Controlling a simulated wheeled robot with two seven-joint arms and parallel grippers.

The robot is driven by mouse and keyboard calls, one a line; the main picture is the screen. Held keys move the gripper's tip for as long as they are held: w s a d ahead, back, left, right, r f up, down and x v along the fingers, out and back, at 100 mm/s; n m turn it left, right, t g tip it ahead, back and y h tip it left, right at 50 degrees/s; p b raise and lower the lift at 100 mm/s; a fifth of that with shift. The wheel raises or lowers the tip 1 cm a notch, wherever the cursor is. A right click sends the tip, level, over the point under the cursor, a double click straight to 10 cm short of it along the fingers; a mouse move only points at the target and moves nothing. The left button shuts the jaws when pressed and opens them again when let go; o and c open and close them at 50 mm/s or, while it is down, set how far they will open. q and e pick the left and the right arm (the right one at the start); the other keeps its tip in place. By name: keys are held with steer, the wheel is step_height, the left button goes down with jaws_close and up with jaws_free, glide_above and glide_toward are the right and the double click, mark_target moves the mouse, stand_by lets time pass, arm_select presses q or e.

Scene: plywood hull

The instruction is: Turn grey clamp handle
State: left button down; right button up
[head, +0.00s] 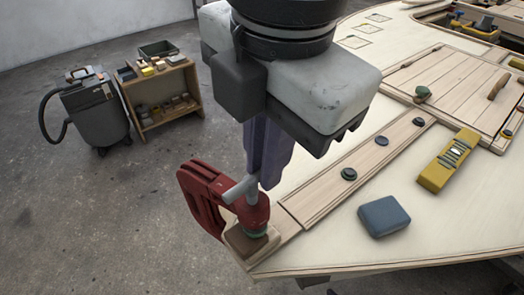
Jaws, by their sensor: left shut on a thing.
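A red clamp (203,190) sits at the near left corner of the pale plywood hull panel (325,230). Its grey clamp handle (238,189) is a short slanted bar above the red screw end. A small wooden block (250,243) lies under the clamp's green foot. My left gripper (262,178) points down from above, its purple-grey fingers shut on the grey handle. The fingers and palm hide part of the handle. My right gripper is out of view.
A long wooden strip (362,170) with dark round knobs runs back from the clamp. A blue-grey block (384,216) and a yellow tool (449,160) lie to the right. A vacuum (91,108) and a shelf cart (160,95) stand on the floor.

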arm_select(q)
steer(key=shift+r+m, duration=0.2)
steer(key=shift+m, duration=0.5)
steer(key=c, duration=1.8)
jaws_free()
steer(key=shift+s, duration=0.1)
steer(key=shift+c, duration=0.2)
steer(key=shift+s, duration=0.1)
step_height(320, 180, up, 10)
steer(key=s+p, duration=0.1)
steer(key=shift+s+d, duration=0.15)
steer(key=shift+s, duration=0.25)
